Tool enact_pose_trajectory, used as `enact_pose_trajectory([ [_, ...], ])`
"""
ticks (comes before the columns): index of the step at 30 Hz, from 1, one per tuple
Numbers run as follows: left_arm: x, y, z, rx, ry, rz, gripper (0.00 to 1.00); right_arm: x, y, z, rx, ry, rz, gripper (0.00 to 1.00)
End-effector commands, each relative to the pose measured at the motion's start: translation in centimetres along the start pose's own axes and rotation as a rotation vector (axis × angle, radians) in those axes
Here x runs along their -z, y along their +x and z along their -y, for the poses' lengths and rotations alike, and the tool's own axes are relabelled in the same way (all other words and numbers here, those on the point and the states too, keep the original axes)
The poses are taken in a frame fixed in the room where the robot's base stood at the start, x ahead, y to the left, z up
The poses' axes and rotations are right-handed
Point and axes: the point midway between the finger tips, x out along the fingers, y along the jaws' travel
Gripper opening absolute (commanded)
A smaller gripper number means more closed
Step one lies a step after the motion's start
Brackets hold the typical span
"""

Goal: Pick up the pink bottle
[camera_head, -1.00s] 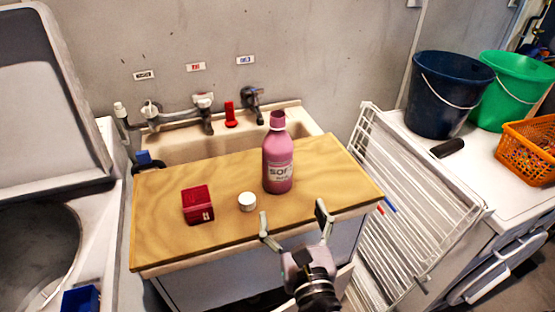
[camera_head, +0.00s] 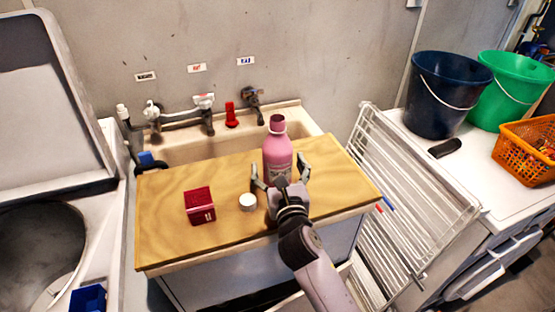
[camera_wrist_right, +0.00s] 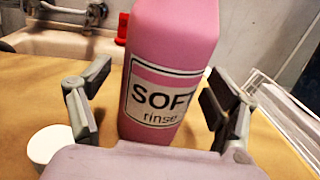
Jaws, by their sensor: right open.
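The pink bottle (camera_head: 277,153) stands upright on the wooden board over the sink. It has a dark red cap and a white label. In the right wrist view the bottle (camera_wrist_right: 172,50) fills the middle, its label reading "SOFT rinse". My right gripper (camera_head: 279,172) is open in front of the bottle. In the wrist view its fingers (camera_wrist_right: 155,100) stand on the left and right of the bottle's lower part, with gaps visible on both sides. The gripper hides the bottle's base in the head view. My left gripper is not in view.
A red box (camera_head: 199,205) and a white round cap (camera_head: 247,201) lie on the board (camera_head: 165,230), left of the gripper. Behind are the sink taps (camera_head: 207,112) and a red object (camera_head: 231,115). A white drying rack (camera_head: 385,180) leans at the right.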

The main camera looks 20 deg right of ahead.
Motion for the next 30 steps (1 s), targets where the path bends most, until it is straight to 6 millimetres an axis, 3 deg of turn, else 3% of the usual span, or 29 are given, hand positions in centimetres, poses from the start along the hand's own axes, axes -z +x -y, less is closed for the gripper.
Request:
enact_pose_trajectory([
  [3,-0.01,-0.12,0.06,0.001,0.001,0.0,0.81,-0.02,0.97,-0.02,-0.001,0.002,0.0,0.82],
  [10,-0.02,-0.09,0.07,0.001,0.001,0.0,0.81,0.03,1.06,-0.01,-0.001,0.002,0.0,0.82],
  [30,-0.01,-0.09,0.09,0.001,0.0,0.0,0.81,0.04,1.02,0.0,-0.001,0.001,0.0,0.38],
])
